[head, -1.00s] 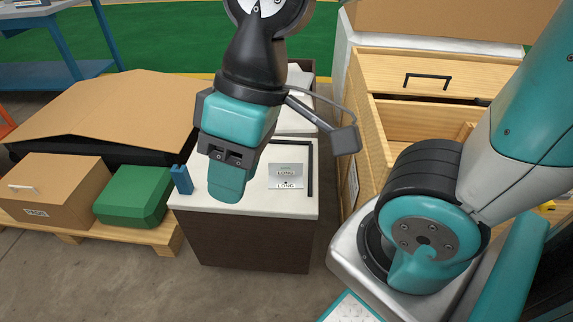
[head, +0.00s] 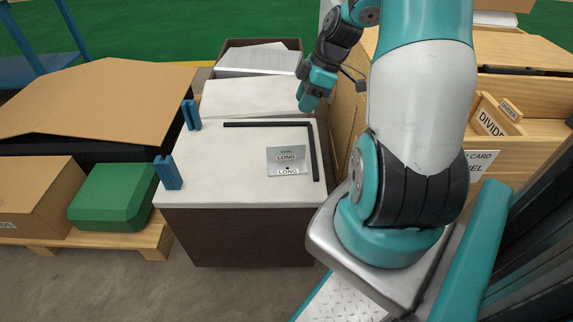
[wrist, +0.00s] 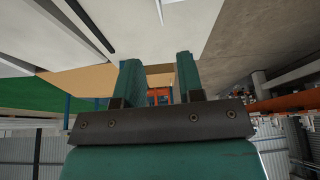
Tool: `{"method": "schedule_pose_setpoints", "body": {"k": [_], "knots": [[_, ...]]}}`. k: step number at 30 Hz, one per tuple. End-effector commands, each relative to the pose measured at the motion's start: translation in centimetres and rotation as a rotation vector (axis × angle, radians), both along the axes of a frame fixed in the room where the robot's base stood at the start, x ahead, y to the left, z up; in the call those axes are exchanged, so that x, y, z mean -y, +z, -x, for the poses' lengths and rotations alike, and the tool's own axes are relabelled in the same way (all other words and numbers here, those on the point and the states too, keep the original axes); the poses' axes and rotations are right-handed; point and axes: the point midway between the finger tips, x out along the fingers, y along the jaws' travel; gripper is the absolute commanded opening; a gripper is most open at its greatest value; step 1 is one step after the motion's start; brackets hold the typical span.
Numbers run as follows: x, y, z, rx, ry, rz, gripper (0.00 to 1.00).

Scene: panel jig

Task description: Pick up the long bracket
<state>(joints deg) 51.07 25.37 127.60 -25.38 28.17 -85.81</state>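A flat silver-grey plate marked LONG (head: 287,158) lies on the white worktop (head: 225,180), toward its right front; it is the only piece I see with that word. My gripper (head: 308,103) is beyond the back right corner of the worktop, raised and apart from the plate. The wrist view shows its two teal fingers (wrist: 159,80) spread, with nothing between them. The plate is not recognisable in the wrist view.
A black L-shaped strip (head: 265,124) runs along the worktop's back and right side. Two blue blocks (head: 168,172) stand at its left edge. A wooden drawer cabinet (head: 510,85) is at the right; a green case (head: 113,197) and cardboard boxes are at the left.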

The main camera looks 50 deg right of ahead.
Motion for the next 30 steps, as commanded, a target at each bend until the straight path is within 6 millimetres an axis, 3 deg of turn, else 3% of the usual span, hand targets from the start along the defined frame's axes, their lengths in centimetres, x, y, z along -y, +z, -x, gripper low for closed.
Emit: {"method": "schedule_pose_setpoints", "body": {"k": [4,15,26,30], "knots": [[0.2,-2.3,-0.1,0.005,0.008,0.001,0.35],[-2.3,-9.8,-2.3,0.004,0.01,0.002,0.35],[-3.0,-12.4,-3.0,0.004,0.008,0.004,0.35],[-3.3,-14.5,-3.2,0.004,0.009,0.003,0.35]]}}
